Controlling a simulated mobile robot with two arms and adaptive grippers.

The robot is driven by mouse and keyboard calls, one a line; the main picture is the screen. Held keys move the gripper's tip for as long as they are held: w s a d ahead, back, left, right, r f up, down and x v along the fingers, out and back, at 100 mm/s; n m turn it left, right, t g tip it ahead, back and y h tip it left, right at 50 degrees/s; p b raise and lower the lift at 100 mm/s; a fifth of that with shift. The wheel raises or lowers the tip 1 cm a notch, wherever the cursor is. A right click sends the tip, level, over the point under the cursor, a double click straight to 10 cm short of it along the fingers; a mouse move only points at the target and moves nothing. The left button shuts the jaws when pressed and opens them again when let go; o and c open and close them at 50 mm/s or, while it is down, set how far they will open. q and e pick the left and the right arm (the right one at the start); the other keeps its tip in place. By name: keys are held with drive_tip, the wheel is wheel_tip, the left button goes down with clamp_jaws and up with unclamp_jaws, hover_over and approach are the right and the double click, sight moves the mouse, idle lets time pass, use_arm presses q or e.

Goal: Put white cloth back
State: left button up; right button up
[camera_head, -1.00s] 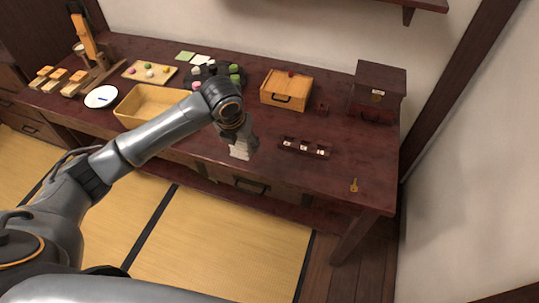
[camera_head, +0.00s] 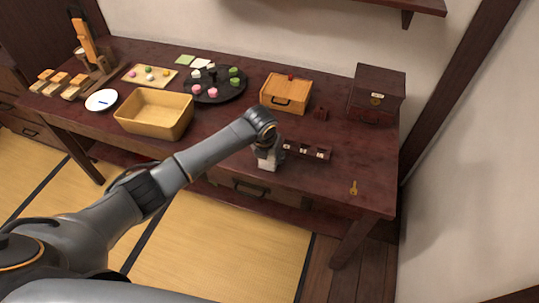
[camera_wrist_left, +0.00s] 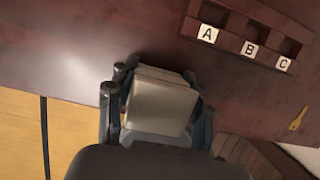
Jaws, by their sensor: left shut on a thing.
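My left gripper (camera_head: 267,155) is shut on a small pale thing that looks like the folded white cloth (camera_head: 267,164), near the front edge of the dark red table (camera_head: 335,182). In the left wrist view the cloth (camera_wrist_left: 160,103) is a pale, squarish, layered stack between the two fingers. I cannot tell from these views whether it touches the table. My right gripper is not in view.
A rack with slots A, B and C (camera_wrist_left: 245,45) is close by. A brass key (camera_head: 353,187) lies at right. An empty tan tray (camera_head: 152,112), a round dark platter (camera_head: 215,90), a wooden box (camera_head: 286,92) and a dark chest (camera_head: 378,93) stand further back.

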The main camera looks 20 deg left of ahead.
use_arm(q)
drive_tip(key=shift+f, duration=0.1)
drive_tip(key=o, duration=1.1)
drive_tip(key=v, duration=1.2)
